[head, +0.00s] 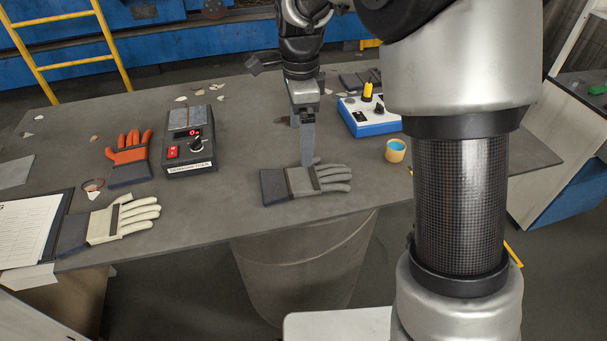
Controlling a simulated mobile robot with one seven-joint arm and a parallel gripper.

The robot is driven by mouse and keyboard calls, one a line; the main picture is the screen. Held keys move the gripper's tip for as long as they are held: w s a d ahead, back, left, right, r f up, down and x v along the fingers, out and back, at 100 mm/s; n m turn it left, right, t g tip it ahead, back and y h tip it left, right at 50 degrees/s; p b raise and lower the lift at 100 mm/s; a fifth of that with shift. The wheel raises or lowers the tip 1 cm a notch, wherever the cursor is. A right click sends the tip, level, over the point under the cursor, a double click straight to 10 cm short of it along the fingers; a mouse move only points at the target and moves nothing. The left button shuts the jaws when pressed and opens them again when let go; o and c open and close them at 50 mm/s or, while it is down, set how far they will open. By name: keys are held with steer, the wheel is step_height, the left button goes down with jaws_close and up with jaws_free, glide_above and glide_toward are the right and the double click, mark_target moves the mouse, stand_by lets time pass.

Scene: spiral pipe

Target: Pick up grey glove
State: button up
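The grey glove (298,183) lies flat near the front edge of the table, with its dark cuff to the left and its fingers to the right. My gripper (308,162) points down at the glove's far edge, near the middle of the glove. The fingertips overlap the glove's far edge in the picture; I cannot tell whether they touch it. The fingers line up with each other from this view, so the gap between them is hidden. The glove lies flat on the table and does not look lifted.
On the grey table (225,220) are a cream glove (122,218), an orange glove (130,150), a black scale (189,145), a blue-and-white device (368,115) and a tape roll (395,150). A clipboard (25,230) lies at the left.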

mark_target(300, 178)
step_height(300, 178, down, 13)
steer(key=shift+a+b, duration=0.15)
steer(key=shift+b, duration=0.6)
steer(key=c, duration=1.2)
steer(key=shift+r, duration=0.1)
